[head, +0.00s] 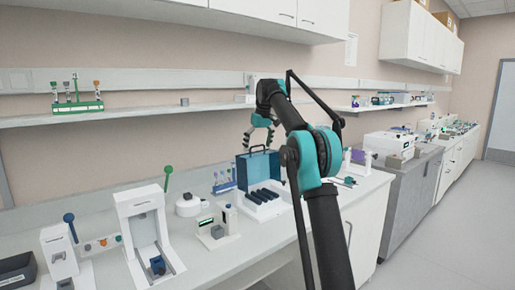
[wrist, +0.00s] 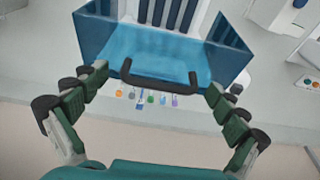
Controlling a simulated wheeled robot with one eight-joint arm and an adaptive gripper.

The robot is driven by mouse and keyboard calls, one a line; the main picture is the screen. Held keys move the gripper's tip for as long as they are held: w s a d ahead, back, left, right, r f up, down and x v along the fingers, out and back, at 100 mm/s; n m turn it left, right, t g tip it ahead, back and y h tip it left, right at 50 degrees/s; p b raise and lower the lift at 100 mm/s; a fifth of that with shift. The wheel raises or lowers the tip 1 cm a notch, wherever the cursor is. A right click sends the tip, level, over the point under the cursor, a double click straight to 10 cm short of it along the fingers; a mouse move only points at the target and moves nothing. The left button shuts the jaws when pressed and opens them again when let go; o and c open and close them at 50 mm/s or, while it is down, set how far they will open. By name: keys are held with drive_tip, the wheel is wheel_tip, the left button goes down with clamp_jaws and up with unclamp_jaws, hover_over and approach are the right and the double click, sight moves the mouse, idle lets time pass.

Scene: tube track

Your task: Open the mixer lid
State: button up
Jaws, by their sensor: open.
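The mixer (head: 262,208) is a white base with several dark rollers on the bench. Its blue see-through lid (head: 258,170) stands raised at the back, and the rollers show uncovered in front of it. A black handle (head: 258,149) is at the lid's top edge. My gripper (head: 261,138) is above the lid, close over the handle. In the wrist view, my gripper (wrist: 157,82) is open, with its fingers wide apart on either side of the handle (wrist: 158,84). The lid (wrist: 160,52) fills the upper middle there. I see no finger touching the handle.
A tube rack (head: 224,186) stands just left of the mixer. A round white device (head: 188,206) and a small device with a display (head: 217,230) are further left and in front. A shelf (head: 150,112) runs along the wall behind.

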drive_tip(key=v, duration=0.6)
drive_tip(key=shift+w+r, duration=0.1)
drive_tip(key=shift+r, duration=0.05)
drive_tip(key=shift+d+r, duration=0.1)
drive_tip(key=shift+r, duration=0.5)
drive_tip(key=shift+s, duration=0.25)
drive_tip(key=shift+w+d+f, duration=0.1)
drive_tip(key=shift+d+f, duration=0.1)
drive_tip(key=shift+d, duration=0.05)
drive_tip(key=s+d+f+m, duration=0.2)
drive_tip(key=s+d+f, duration=0.2)
drive_tip(key=s+f, duration=1)
drive_tip(key=s+d+f+m+t+h, duration=0.1)
drive_tip(key=s+d+f+m, duration=0.1)
drive_tip(key=s+f, duration=1.2)
drive_tip(key=s+d+f+m+t, duration=0.1)
drive_tip(key=s+d+f+m, duration=0.2)
drive_tip(key=s+f, duration=1.2)
drive_tip(key=s+d, duration=0.2)
drive_tip(key=s, duration=0.3)
drive_tip(key=shift+s+d+h, duration=0.2)
drive_tip(key=shift+d+h, duration=0.1)
drive_tip(key=shift+d, duration=0.1)
